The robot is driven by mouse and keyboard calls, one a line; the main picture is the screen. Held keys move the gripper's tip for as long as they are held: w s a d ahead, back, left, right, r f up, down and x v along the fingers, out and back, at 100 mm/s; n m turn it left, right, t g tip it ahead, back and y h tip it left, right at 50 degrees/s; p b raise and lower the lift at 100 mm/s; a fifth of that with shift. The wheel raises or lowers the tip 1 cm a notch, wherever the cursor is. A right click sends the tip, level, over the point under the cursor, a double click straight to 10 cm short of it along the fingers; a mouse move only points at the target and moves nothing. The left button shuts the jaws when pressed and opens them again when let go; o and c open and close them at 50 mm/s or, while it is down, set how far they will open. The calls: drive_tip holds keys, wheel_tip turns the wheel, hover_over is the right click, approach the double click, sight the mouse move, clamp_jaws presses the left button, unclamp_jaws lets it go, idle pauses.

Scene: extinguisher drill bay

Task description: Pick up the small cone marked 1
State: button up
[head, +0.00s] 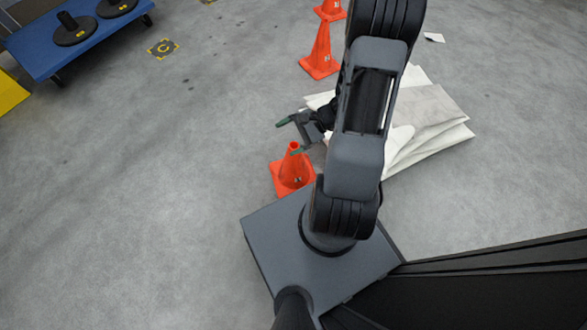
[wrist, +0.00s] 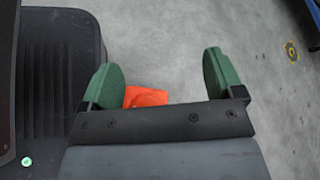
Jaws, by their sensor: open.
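A small orange cone (head: 293,170) stands upright on the floor close beside my base in the head view. A dark mark shows low on its side, too small to read. My gripper (head: 291,137) is open and empty, with its green fingers just above and behind this cone in the picture. In the wrist view, the fingers of my gripper (wrist: 160,72) are wide apart. A piece of an orange cone (wrist: 147,97) shows between them, mostly hidden by the gripper's body. Another orange cone (head: 320,52) stands farther back, its mark also unreadable.
One more cone (head: 331,10) is cut off at the top edge. A pile of white sheets (head: 445,125) lies right of my arm, partly hidden by it. A blue bench (head: 35,55) with black round-based objects stands upper left, near a floor mark C (head: 163,48).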

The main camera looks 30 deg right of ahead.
drive_tip(key=d+f+m+t+h+p, duration=0.2)
drive_tip(key=d+f+m+t, duration=0.3)
drive_tip(key=f+m+t, duration=0.4)
drive_tip(key=m+t+h+b, duration=0.1)
drive_tip(key=m+h+b, duration=0.1)
drive_tip(key=m+h, duration=0.65)
hover_over(294, 163)
drive_tip(key=w+d, duration=0.2)
drive_tip(key=w, duration=0.1)
wheel_tip(294, 163, down, 12)
drive_tip(key=m+y, duration=0.1)
drive_tip(key=shift+w+a, duration=0.1)
drive_tip(key=shift+a, duration=0.05)
drive_tip(key=shift+c, duration=0.4)
drive_tip(key=c, duration=1.5)
drive_tip(key=shift+r, duration=0.1)
drive_tip(key=shift+c, duration=0.2)
